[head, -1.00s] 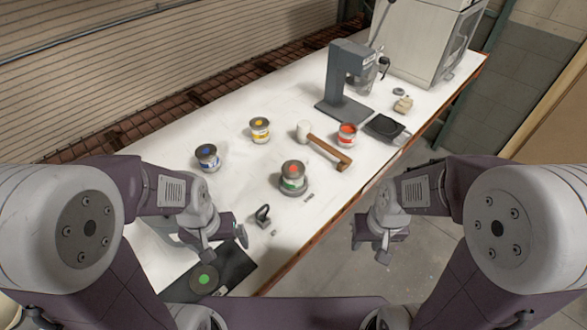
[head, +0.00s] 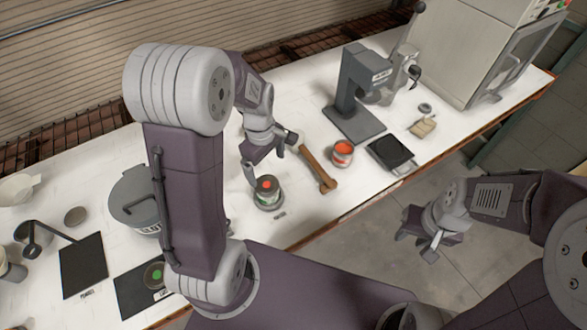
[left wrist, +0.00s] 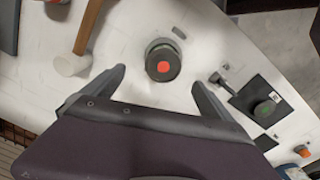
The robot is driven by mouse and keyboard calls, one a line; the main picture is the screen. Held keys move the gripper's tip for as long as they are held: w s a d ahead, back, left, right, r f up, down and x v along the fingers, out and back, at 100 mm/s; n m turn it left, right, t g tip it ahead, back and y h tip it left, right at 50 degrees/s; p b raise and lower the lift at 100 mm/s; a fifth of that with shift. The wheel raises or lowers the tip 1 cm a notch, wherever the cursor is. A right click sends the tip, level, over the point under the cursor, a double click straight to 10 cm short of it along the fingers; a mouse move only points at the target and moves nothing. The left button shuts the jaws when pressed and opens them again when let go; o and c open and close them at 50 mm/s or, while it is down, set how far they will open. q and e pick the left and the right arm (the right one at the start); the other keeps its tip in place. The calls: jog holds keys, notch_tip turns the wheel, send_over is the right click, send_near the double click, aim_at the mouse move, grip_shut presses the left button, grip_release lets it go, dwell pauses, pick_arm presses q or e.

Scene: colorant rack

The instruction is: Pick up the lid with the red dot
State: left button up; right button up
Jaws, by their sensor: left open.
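The lid with the red dot (head: 266,184) is a dark disc on top of a small can with a green label, standing on the white table. It also shows in the left wrist view (left wrist: 163,66), ahead of and between my fingertips. My left gripper (head: 268,160) is open, just above and behind the can in the head view. In the left wrist view my left gripper (left wrist: 158,82) has its fingers spread on either side of the lid, with nothing held. My right gripper (head: 418,246) hangs over the floor off the table's front edge, fingers apart and empty.
A hammer (head: 316,168) lies close to the can. An orange-red paint can (head: 342,153), a black scale (head: 390,151) and a grey stand (head: 353,122) are further right. A green-dot lid (head: 154,274) lies on a black mat at left. A grey pot (head: 130,200) stands behind my arm.

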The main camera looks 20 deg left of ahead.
aim_at(267, 185)
pick_arm(q)
jog(key=f, duration=0.1)
jog(key=f+p, duration=0.1)
jog(key=s+a+f, duration=0.1)
jog(key=shift+a+f, duration=0.1)
jog(key=shift+w+f, duration=0.2)
jog(key=shift+w, duration=0.05)
jog(key=shift+d+f, duration=0.2)
notch_tip(267, 185, down, 4)
jog(key=shift+s+a+r+p, duration=0.1)
jog(key=shift+s+p, duration=0.05)
jog(key=shift+p, duration=0.7)
jog(key=shift+f, duration=0.35)
jog(key=shift+w+f, duration=0.1)
jog(key=shift+w, duration=0.2)
jog(key=shift+s, duration=0.15)
jog(key=c, duration=1.4)
pick_arm(e)
jog(key=r, duration=0.3)
jog(key=shift+s+a+r, duration=0.3)
jog(key=shift+r, duration=0.05)
